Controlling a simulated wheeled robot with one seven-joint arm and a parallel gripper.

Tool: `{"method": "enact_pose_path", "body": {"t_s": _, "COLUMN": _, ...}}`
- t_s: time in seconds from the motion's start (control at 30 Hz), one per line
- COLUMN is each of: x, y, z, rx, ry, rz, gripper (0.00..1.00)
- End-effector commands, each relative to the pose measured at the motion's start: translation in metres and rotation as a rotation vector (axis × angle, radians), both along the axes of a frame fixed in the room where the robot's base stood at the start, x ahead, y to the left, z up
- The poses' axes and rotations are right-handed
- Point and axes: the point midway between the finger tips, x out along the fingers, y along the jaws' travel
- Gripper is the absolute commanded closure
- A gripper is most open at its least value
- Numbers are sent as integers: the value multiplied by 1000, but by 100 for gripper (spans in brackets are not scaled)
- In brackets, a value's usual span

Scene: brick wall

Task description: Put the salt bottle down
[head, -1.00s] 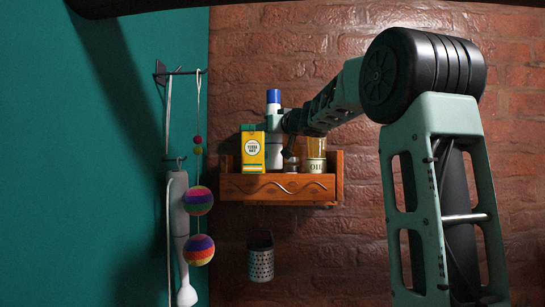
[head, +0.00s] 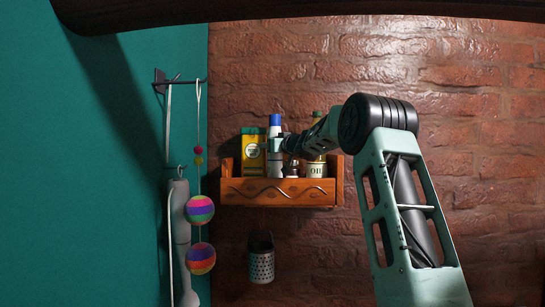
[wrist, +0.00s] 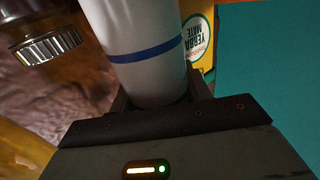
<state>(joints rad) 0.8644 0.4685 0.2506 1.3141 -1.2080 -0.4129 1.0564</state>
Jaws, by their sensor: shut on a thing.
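The salt bottle, white with a blue cap (head: 275,120), stands upright at the wooden wall shelf (head: 245,192), between a yellow box and a small jar. Its base is behind the shelf's front board, so I cannot tell whether it touches the shelf floor. My gripper (head: 278,146) reaches in from the right and is shut on the bottle's body. In the wrist view the white bottle with a blue stripe (wrist: 140,55) sits between the jaws (wrist: 160,98).
The yellow yerba mate box (head: 253,155) is close on the bottle's left; it also shows in the wrist view (wrist: 208,58). A small jar (head: 291,169) and an oil bottle (head: 317,170) stand on the right. A grater (head: 261,264) hangs below. Striped balls (head: 200,209) hang at left.

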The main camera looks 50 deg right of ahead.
Motion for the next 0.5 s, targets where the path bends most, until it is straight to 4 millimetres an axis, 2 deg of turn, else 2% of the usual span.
{"method": "enact_pose_path", "body": {"t_s": 0.03, "x": 0, "y": 0, "z": -10, "rx": 2, "ry": 0, "rz": 1, "gripper": 91}}
{"method": "enact_pose_path", "body": {"t_s": 0.13, "x": 0, "y": 0, "z": -24, "rx": 1, "ry": 1, "rz": 0, "gripper": 91}}
{"method": "enact_pose_path", "body": {"t_s": 0.5, "x": 3, "y": -3, "z": -29, "rx": -1, "ry": -2, "rz": 0, "gripper": 91}}
